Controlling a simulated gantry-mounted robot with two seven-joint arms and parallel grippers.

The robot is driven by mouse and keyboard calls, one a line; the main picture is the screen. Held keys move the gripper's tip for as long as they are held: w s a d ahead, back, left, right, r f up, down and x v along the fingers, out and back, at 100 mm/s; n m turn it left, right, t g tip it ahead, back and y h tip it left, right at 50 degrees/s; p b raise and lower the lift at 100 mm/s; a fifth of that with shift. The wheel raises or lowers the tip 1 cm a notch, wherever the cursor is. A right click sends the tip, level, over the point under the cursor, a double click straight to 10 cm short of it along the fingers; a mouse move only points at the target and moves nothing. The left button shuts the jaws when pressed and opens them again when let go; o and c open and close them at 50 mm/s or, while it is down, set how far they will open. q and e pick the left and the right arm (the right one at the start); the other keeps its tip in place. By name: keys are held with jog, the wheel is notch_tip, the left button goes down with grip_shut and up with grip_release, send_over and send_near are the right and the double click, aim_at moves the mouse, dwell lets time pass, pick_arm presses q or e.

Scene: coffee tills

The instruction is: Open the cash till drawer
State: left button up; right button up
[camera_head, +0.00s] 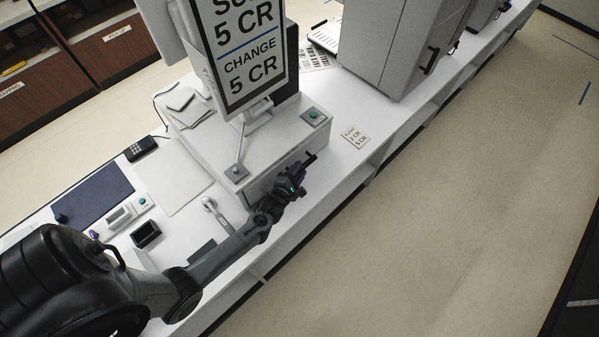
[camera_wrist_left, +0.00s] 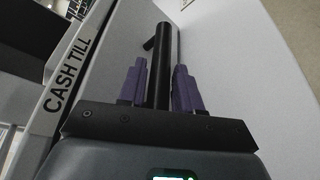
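The cash till (camera_head: 270,133) is a pale grey box on the white counter, with a tall price sign standing on it. Its drawer front shows no clear gap in the head view. In the left wrist view the "CASH TILL" label (camera_wrist_left: 68,75) is at left, and a black bar handle (camera_wrist_left: 160,62) stands out from the pale front. My left gripper (camera_head: 300,170) is at the front face. Its two purple fingers (camera_wrist_left: 160,88) lie on either side of the handle; whether they press on it I cannot tell. My right gripper is in neither view.
The price sign (camera_head: 245,50) rises above the till. A card reader (camera_head: 140,149), a dark blue mat (camera_head: 92,193) and small items lie on the counter at left. A large grey machine (camera_head: 385,45) stands behind. The floor (camera_head: 430,200) in front is clear.

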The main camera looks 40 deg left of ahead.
pick_arm(q)
jog(key=shift+w+a+f, duration=0.15)
jog(key=shift+w+a, duration=0.05)
jog(key=shift+w, duration=0.35)
jog(key=shift+c, duration=0.5)
grip_shut()
